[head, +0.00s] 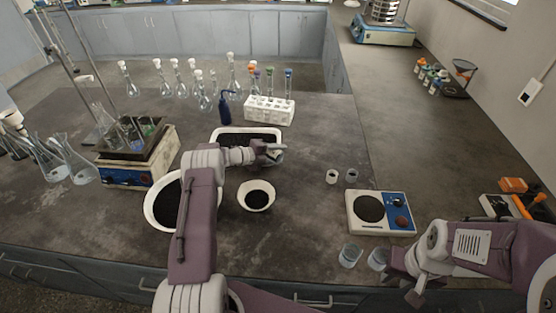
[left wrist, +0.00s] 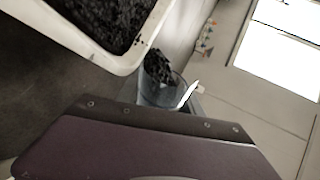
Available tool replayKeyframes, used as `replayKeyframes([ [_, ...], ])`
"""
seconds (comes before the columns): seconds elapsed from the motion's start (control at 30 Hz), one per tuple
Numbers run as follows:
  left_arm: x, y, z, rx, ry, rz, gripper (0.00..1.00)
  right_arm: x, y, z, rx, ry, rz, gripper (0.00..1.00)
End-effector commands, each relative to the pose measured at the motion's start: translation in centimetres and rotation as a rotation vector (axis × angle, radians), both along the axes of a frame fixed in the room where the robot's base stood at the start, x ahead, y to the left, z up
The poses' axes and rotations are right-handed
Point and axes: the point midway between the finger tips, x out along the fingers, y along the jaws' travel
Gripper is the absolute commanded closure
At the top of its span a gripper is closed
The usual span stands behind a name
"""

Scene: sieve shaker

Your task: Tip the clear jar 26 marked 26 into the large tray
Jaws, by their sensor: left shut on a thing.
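The large tray (head: 213,141) is white and rectangular and holds dark grains; its rim (left wrist: 105,62) and grains fill the upper left of the left wrist view. My left gripper (head: 270,153) is at the tray's right end. It is shut on a clear jar (left wrist: 160,90), which shows beside the tray's rim in the left wrist view. Dark grains are bunched at the jar's upper end in that view. The jar looks tilted; its number cannot be read. My right gripper (head: 408,287) is low at the front right, beside clear jars; its jaw opening is unclear.
A large round bowl (head: 149,210) and a small bowl (head: 257,208) hold dark grains. Clear jars (head: 350,255) stand near the front edge, left of my right gripper. A balance (head: 380,212) stands behind them. Behind the tray are a blue bottle (head: 225,109) and a white rack (head: 269,111).

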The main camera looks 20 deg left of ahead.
Motion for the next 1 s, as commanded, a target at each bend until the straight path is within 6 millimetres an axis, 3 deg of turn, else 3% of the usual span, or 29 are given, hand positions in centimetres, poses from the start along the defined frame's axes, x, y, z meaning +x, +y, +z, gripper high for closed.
replayKeyframes([
  [0.03,0.1,0.1,-0.5,-0.031,0.007,0.000,1.00,0.0,0.0,-1.3,0.000,0.000,0.000,0.67],
  [0.4,0.2,0.6,0.8,-0.285,0.089,0.000,1.00,0.0,0.0,-5.4,0.000,0.000,0.000,0.67],
  [1.0,0.3,0.8,1.9,-0.380,0.121,0.001,1.00,0.0,0.0,-6.1,0.000,0.000,0.000,0.67],
])
